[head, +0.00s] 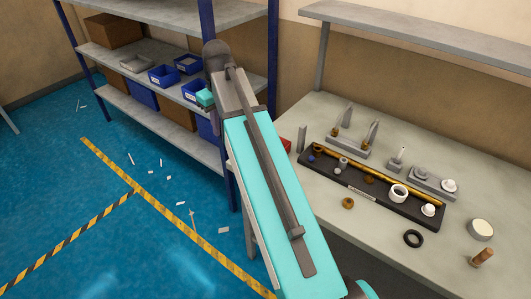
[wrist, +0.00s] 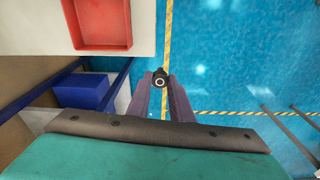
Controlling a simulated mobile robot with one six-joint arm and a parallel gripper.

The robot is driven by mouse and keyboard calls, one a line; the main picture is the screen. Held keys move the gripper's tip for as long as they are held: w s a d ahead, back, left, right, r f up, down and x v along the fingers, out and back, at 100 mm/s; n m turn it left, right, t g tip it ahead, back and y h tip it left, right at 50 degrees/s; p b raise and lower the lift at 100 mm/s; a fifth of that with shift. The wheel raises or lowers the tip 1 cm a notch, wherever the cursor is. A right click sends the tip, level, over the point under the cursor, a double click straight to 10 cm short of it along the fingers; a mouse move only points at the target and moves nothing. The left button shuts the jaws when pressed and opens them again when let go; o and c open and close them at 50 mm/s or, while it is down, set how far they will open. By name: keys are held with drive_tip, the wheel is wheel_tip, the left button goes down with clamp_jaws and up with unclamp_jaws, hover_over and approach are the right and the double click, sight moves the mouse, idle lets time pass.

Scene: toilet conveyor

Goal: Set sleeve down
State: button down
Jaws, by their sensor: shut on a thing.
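In the wrist view my gripper (wrist: 161,84) is shut on a small dark round piece (wrist: 160,74) with a pale ring on its face, which I take to be the sleeve. It sits between the fingertips, with blue floor and a yellow-black floor stripe behind it. How far it is above any surface cannot be told. In the head view my arm crosses the middle, and the fingertips and held piece are hidden.
A worktable (head: 330,118) at the right bears a dark tray (head: 388,204), a black ring (head: 413,239) and a brass ring (head: 348,203). A red bin (wrist: 101,22) is at the wrist view's upper left. Shelves with blue bins (head: 163,76) stand at left. Scraps litter the floor.

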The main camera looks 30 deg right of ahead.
drive_tip(key=s+d+f+n, duration=0.1)
drive_tip(key=s+d, duration=0.1)
drive_tip(key=d, duration=0.6)
drive_tip(key=s+d+f+n, duration=0.1)
drive_tip(key=s+d+n, duration=0.1)
drive_tip(key=d, duration=0.7)
drive_tip(key=shift+s+d+f+n+p, duration=0.25)
drive_tip(key=shift+s+p, duration=0.2)
drive_tip(key=shift+s, duration=0.25)
drive_tip(key=shift+f+y, duration=0.1)
drive_tip(key=shift+y, duration=0.2)
wheel_tip(320, 180, down, 6)
drive_tip(key=p, duration=0.1)
drive_tip(key=shift+p, duration=0.3)
drive_tip(key=shift+f+p, duration=0.5)
drive_tip(key=shift+f, duration=1.35)
drive_tip(key=shift+f, duration=0.2)
drive_tip(key=c, duration=1.6)
unclamp_jaws()
